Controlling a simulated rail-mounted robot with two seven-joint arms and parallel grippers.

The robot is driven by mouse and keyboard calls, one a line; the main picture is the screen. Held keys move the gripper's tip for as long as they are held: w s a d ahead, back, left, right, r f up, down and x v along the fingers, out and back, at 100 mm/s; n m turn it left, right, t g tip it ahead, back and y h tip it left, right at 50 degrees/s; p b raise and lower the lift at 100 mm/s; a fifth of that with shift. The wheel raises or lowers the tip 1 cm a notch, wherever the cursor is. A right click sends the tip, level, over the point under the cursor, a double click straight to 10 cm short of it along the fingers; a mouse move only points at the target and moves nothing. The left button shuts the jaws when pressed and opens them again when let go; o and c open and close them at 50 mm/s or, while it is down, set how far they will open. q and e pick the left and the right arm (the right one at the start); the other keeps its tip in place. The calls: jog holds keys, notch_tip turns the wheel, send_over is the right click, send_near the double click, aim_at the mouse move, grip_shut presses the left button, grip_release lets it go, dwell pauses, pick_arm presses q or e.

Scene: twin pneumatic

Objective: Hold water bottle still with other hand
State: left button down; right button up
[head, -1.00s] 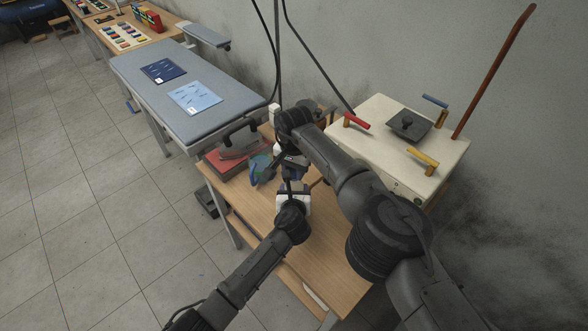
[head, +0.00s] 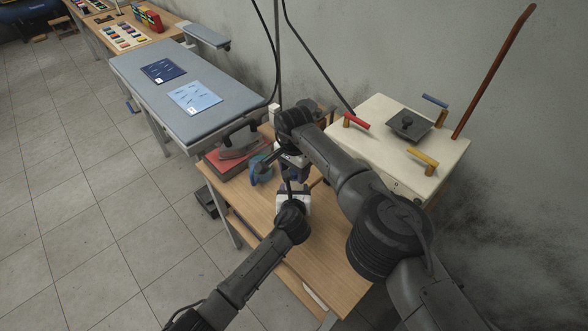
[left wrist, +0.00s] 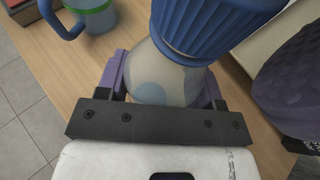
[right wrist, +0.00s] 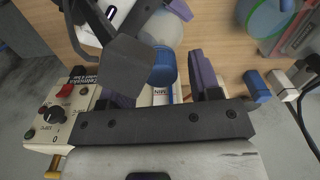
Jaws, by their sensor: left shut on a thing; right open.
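The water bottle has a pale translucent body (left wrist: 158,78) and a ribbed blue cap (left wrist: 205,22). My left gripper (left wrist: 165,90) is shut around its body, one purple finger on each side. In the right wrist view the blue cap (right wrist: 162,68) points toward my right gripper (right wrist: 160,80). That gripper is open, with a purple finger right of the cap; a dark block hides part of the left side. In the head view the bottle is mostly hidden between my left gripper (head: 292,190) and right gripper (head: 293,165).
A blue mug with a green band (left wrist: 95,15) stands close by on the wooden table (head: 250,205). Beyond it lies a red box (head: 225,165). A cream machine with coloured handles (head: 375,130) stands to the right. The near part of the table is clear.

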jog(key=shift+r, duration=0.15)
jog(key=shift+r, duration=2.15)
jog(key=shift+r, duration=0.15)
jog(key=shift+c, duration=0.4)
jog(key=shift+r+m, duration=0.6)
jog(key=shift+r, duration=1)
jog(key=shift+f, duration=4.05)
